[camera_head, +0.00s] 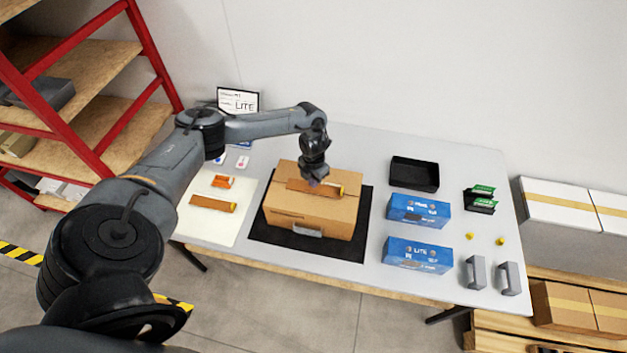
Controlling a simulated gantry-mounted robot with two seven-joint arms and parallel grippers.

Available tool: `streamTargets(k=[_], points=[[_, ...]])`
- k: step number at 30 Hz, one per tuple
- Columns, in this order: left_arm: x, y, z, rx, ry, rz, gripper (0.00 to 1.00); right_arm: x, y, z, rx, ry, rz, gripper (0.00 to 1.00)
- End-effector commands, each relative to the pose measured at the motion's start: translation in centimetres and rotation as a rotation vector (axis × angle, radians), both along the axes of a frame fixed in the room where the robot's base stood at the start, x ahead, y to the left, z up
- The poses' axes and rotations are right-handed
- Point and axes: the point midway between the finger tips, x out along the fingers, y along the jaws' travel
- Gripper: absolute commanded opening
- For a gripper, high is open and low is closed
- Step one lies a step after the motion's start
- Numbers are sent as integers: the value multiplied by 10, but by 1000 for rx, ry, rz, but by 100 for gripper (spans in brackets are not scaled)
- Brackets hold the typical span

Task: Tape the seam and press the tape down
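A closed brown cardboard box (338,217) sits on a black mat (266,240) in the middle of the table. A brown tape strip (328,190) with an orange-yellow right end lies along the top of the box, at the seam. My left gripper (314,181) points down at the strip's middle, touching it or just above it; its fingers are too small and dark to tell open from shut. A second brown strip (212,203) and a small orange piece (223,182) lie on a white sheet (215,227) left of the box. My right gripper is out of view.
Right of the box are a black tray (414,174), blue boxes (417,212) (416,256), green-and-black packs (480,197), small yellow items (470,236) and grey blocks (476,272). A LITE sign (239,101) stands at the back. A red-framed shelf (80,140) is at left.

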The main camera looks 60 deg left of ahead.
Motion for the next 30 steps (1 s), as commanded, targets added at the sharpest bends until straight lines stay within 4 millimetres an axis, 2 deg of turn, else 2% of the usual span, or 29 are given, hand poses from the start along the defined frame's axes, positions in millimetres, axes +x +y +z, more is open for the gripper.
streamTargets(k=[30], points=[[0, 0, -9, 0, 0, 0, 0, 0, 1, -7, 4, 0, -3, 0]])
